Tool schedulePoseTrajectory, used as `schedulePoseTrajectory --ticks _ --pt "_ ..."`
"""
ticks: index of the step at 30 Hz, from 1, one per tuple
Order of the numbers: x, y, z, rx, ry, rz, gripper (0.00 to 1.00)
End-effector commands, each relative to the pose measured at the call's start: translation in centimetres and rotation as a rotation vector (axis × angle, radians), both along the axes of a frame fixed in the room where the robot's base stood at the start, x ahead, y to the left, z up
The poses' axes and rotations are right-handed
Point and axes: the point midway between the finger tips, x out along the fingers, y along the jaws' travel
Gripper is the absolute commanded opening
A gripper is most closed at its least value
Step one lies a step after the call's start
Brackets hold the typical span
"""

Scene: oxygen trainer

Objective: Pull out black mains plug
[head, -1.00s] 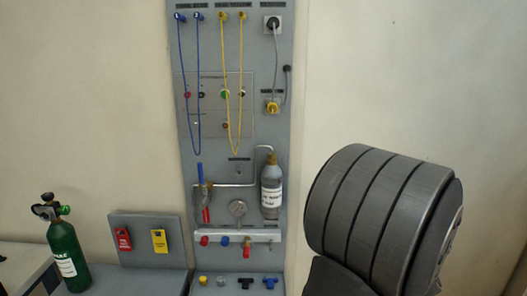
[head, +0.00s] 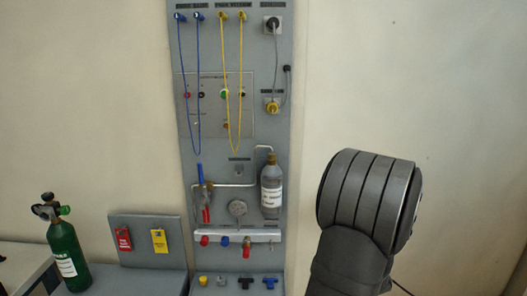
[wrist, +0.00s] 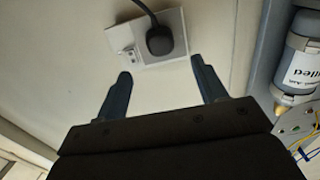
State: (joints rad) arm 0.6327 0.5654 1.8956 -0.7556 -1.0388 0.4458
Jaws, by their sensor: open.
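The black mains plug (wrist: 160,41) sits in a white wall socket plate (wrist: 176,62) in the wrist view, with its black cable leading up out of the picture. My gripper (wrist: 162,83) is open and empty. Its two dark blue fingers are spread wide, with their tips below the plug in the picture and apart from it. A small white rocker or fitting shows on the plate left of the plug. In the head view my arm covers the gripper, and this plug and socket do not show there.
A grey panel (head: 218,130) stands left of my arm, with blue and yellow cords, a grey bottle (head: 271,190) and another dark plug (head: 272,25) near its top. A green cylinder (head: 66,255) stands far left. Bare wall surrounds the socket.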

Motion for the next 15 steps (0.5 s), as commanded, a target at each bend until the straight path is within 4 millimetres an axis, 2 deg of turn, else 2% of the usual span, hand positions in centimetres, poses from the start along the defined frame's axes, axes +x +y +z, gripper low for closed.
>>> schedulePoseTrajectory --ticks 5,15 --pt "1.4 0.1 0.0 0.0 0.001 0.002 0.65" --pt "6.3 0.1 0.0 0.0 0.001 0.002 0.65"
